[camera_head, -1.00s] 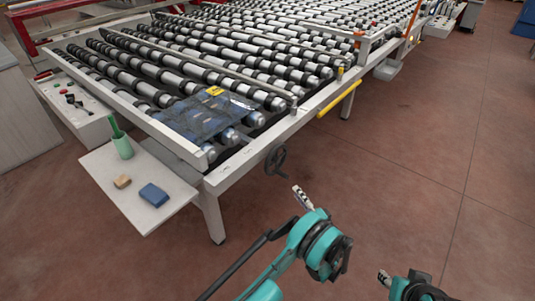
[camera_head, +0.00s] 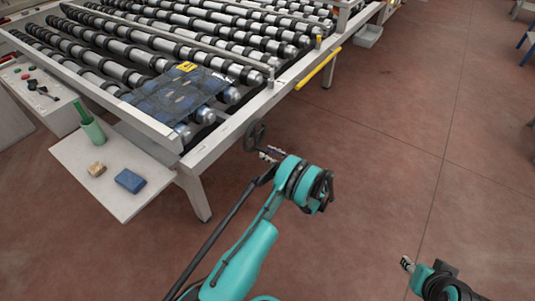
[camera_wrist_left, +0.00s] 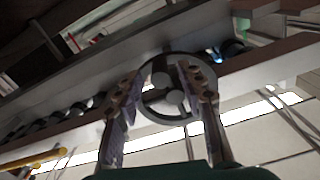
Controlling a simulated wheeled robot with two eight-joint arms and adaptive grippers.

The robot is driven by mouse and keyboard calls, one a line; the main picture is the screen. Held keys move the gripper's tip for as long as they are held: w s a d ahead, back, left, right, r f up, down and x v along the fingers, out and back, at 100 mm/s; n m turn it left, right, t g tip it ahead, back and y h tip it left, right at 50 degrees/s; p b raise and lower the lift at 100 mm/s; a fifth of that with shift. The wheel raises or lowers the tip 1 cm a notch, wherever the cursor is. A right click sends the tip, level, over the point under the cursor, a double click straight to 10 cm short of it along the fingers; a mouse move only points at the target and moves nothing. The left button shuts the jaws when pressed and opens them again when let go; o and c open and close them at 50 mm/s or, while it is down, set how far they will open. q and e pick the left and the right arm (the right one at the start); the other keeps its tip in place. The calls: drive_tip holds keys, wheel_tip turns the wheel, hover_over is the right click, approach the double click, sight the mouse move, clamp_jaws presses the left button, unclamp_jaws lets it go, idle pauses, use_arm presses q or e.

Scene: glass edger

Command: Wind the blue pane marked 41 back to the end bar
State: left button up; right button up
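The blue pane (camera_head: 170,98) lies flat on the rollers at the near left corner of the roller bed, with a yellow label (camera_head: 187,67) at its far edge; its number is too small to read. A pale end bar (camera_head: 120,108) runs along the bed's left end, close to the pane. A dark handwheel (camera_head: 253,134) sits on the bed's near side, and it shows in the left wrist view (camera_wrist_left: 163,112). My left gripper (camera_head: 268,153) is open, its fingers (camera_wrist_left: 163,80) apart with the wheel between or just beyond them; contact is unclear. My right gripper (camera_head: 405,264) is low at right, its opening unclear.
A side shelf (camera_head: 92,170) at the left holds a green cup (camera_head: 94,132), a tan block (camera_head: 97,169) and a blue block (camera_head: 130,180). A yellow bar (camera_head: 318,69) sits along the bed's near rail.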

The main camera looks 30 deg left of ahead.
use_arm(q)
drive_tip(key=shift+w+a, duration=0.1)
drive_tip(key=shift+a, duration=0.9)
clamp_jaws()
